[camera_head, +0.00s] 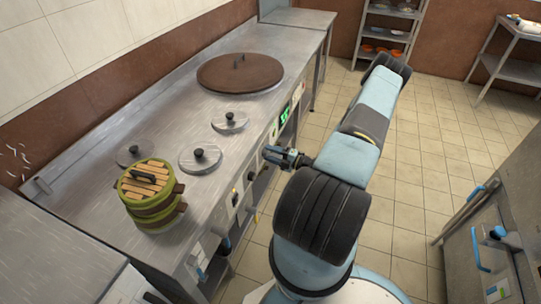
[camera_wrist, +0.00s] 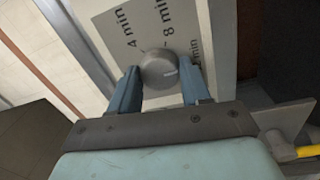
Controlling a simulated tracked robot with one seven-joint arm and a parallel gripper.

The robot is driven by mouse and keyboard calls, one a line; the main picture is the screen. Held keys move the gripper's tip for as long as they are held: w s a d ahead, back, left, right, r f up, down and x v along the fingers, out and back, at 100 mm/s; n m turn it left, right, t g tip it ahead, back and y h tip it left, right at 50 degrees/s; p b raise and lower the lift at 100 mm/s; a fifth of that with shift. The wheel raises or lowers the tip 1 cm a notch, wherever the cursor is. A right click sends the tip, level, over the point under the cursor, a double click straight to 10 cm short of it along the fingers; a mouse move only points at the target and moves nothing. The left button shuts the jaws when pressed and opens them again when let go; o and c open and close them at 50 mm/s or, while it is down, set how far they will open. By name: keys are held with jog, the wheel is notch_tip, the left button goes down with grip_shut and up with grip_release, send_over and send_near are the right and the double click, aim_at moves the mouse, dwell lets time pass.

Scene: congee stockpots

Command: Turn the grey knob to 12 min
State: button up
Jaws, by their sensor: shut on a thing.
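The grey knob (camera_wrist: 155,72) sits on a light panel (camera_wrist: 113,15) with printed labels in the wrist view. The "4 min" and "8 min" labels show above it. A third label, ending in "2 min", is partly hidden by the right finger. The pale mark on the knob points right, past the "8 min" tick and toward the partly hidden label. My gripper (camera_wrist: 161,75) is shut on the knob, one blue finger at each side. In the head view my gripper (camera_head: 283,156) reaches the front of the steel counter; the knob cannot be made out there.
The steel counter (camera_head: 226,160) carries a large brown lid (camera_head: 240,73), several small steel lids and a green-banded steamer (camera_head: 150,190). A green display (camera_head: 285,114) is on its front. A yellow-ended lever (camera_wrist: 306,151) is at lower right. Tiled floor (camera_head: 420,150) is free to the right.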

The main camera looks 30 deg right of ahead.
jog(key=shift+s+d+f+m, duration=0.15)
jog(key=shift+f+m, duration=0.1)
jog(key=shift+m, duration=0.25)
jog(key=o, duration=1)
jog(key=shift+r, duration=0.1)
jog(key=shift+o, duration=0.2)
jog(key=r+v, duration=0.1)
jog(key=v, duration=1.2)
jog(key=shift+s+f, duration=0.2)
jog(key=shift+f, duration=0.3)
jog(key=shift+d, duration=0.15)
